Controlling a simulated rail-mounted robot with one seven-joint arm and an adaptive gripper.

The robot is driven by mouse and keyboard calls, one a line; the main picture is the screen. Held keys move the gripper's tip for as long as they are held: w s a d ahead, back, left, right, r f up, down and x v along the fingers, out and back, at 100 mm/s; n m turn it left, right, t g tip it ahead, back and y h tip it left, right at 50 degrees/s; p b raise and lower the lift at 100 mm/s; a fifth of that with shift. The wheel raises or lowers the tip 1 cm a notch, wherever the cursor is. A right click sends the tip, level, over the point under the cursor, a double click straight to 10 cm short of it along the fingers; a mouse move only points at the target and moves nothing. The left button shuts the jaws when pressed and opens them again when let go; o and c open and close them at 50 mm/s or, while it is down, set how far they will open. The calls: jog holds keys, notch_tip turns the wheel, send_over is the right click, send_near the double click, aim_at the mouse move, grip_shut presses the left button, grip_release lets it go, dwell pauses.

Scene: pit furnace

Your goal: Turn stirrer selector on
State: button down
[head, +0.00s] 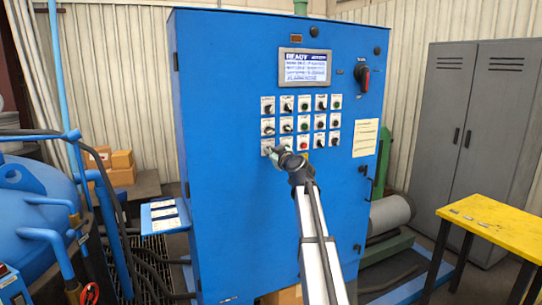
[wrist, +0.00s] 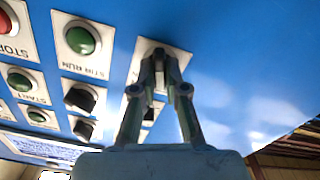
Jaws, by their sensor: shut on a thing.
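My gripper (head: 275,152) reaches the lower left corner of the switch panel on the blue cabinet. In the wrist view, my gripper (wrist: 158,75) has its fingers closed together on a dark selector knob (wrist: 158,51). The knob sits on a pale plate (wrist: 182,62) beside the green lamp labelled STIR RUN (wrist: 80,40). The same pale plate (head: 267,144) shows partly in the head view. The fingers hide most of the knob and the plate's label, so I cannot tell its name or the knob's position.
The blue cabinet (head: 225,75) carries several rows of switches and lamps under a lit screen (head: 305,66). Other black selectors (wrist: 80,98) and a green START button (wrist: 20,78) are close to the fingers. A yellow table (head: 490,225) stands at the right.

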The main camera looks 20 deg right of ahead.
jog(key=m+b, duration=0.3)
jog(key=m, duration=0.7)
jog(key=shift+d, duration=0.2)
jog(key=shift+m, duration=0.3)
jog(key=c, duration=1.2)
grip_release()
jog(key=s, duration=1.2)
jog(key=shift+d, duration=0.15)
